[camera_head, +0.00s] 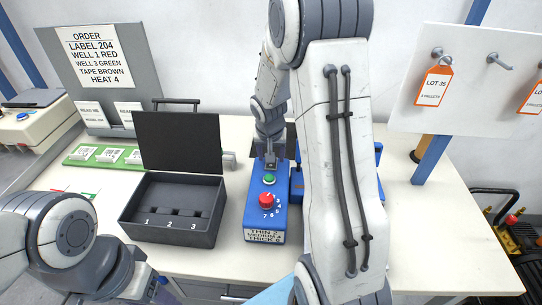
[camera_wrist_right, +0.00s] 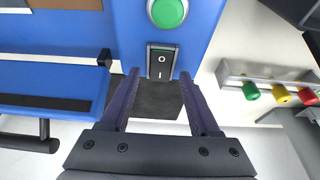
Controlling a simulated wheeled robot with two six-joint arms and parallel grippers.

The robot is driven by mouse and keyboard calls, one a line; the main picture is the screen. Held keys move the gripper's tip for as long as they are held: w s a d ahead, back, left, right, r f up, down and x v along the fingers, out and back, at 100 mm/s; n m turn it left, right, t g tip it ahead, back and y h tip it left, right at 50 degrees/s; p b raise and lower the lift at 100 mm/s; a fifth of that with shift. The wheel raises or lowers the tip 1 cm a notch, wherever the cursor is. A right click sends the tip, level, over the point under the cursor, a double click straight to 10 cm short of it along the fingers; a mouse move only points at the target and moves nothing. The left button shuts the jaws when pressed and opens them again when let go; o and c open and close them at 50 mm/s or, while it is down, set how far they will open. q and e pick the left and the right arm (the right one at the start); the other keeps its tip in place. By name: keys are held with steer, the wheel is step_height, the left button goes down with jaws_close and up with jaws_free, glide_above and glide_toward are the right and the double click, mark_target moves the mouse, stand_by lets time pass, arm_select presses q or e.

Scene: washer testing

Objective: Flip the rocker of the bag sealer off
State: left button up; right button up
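The bag sealer (camera_head: 254,205) is a blue box on the table with a red dial, a green button and a printed label on its front. In the head view my right gripper (camera_head: 270,163) is over the sealer behind the green button. My left arm is at the lower left; its fingers are not clearly shown.
An open black case (camera_head: 170,238) with slots numbered 1 to 3 stands left of the sealer. An order board (camera_head: 92,57) is behind at left. A rail with coloured pegs (camera_wrist_right: 262,85) is beside the sealer. The table's right side is clear.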

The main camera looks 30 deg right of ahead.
steer(key=v, duration=1)
steer(key=shift+r, duration=0.2)
steer(key=shift+s+a, duration=0.1)
steer(key=shift+a, duration=0.1)
steer(key=s+a+n+y, duration=0.1)
steer(key=s+a+n, duration=0.2)
steer(key=a, duration=0.5)
steer(key=s+a+n+y, duration=0.1)
steer(key=s+a+n, duration=0.2)
steer(key=a, duration=0.4)
steer(key=s+a+n+g, duration=0.1)
steer(key=s+a+n, duration=0.3)
steer(key=s, duration=0.4)
steer(key=s+a+n+g+y+p, duration=0.1)
steer(key=s+a+n+g, duration=0.1)
steer(key=s+a+n, duration=0.2)
steer(key=s+a, duration=0.3)
steer(key=s, duration=0.2)
steer(key=shift+s+n, duration=0.3)
steer(key=shift+r, duration=0.1)
